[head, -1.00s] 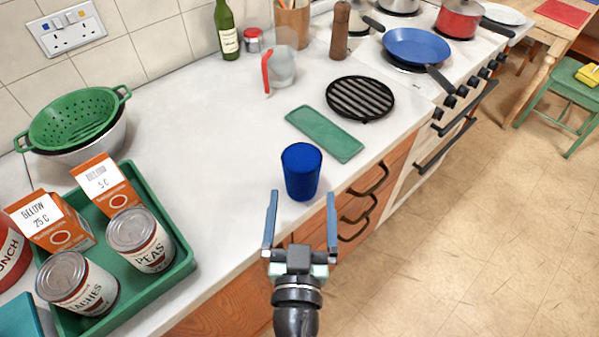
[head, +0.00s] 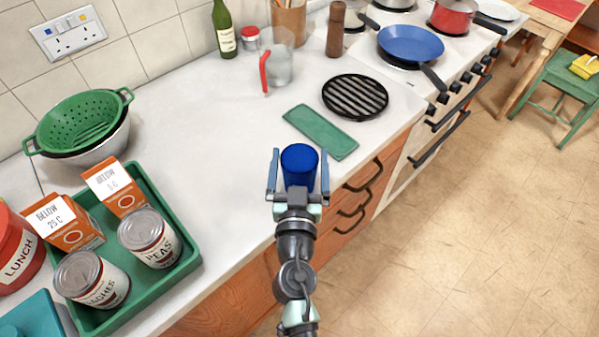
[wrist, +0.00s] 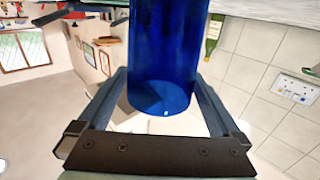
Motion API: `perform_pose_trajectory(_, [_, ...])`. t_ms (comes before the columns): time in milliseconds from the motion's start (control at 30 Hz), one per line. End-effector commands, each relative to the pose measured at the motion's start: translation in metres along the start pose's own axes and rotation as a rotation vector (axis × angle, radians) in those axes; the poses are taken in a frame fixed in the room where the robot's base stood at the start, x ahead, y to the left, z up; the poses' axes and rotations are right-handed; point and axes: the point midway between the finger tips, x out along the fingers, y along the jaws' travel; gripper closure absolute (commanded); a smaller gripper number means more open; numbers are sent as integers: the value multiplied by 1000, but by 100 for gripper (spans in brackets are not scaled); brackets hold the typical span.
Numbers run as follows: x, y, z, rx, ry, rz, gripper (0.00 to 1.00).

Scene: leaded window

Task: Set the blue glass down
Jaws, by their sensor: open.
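The blue glass (head: 300,160) stands upright on the white worktop (head: 215,150), close to its front edge. My gripper (head: 298,172) is open, with one finger on each side of the glass. In the wrist view the blue glass (wrist: 163,50) fills the space between the spread fingers of my gripper (wrist: 163,95). I cannot tell whether either finger touches it. The lower part of the glass is hidden by my gripper in the head view.
A green mat (head: 320,132) lies just behind the glass, with a black round trivet (head: 355,97) beyond it. A clear jug with a red handle (head: 280,65) stands further back. A green tray (head: 187,255) of cans and cartons is at left. Worktop left of the glass is clear.

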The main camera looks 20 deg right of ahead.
Motion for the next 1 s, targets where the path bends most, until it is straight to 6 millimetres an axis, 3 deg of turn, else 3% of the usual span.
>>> perform_pose_trajectory(100, [0,0,0,0,0,0,0])
perform_pose_trajectory(667, [-1,0,0,0,0,0,100])
perform_pose_trajectory(1000, [0,0,-4,1,2,-1,100])
